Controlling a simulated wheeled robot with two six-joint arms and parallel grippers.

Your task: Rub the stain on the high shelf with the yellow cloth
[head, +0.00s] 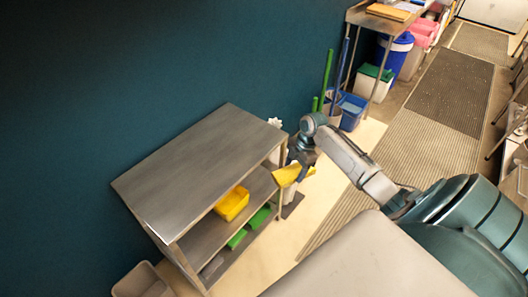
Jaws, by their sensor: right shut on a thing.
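The metal shelf unit (200,160) stands against the dark wall, with a bare grey top. I cannot make out a stain on it. My right gripper (299,164) is just off the right end of the unit. It is shut on the yellow cloth (287,176), which hangs beside the unit, apart from the top surface as far as I can tell. The fingertips are small and partly hidden by the cloth. My left gripper is not in view.
A yellow container (232,204) sits on the middle shelf, with green items (259,217) lower down. A blue bucket (351,110) and green-handled tools stand behind my right arm. A beige bin (143,281) is at the lower left. Light floor lies right of the unit.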

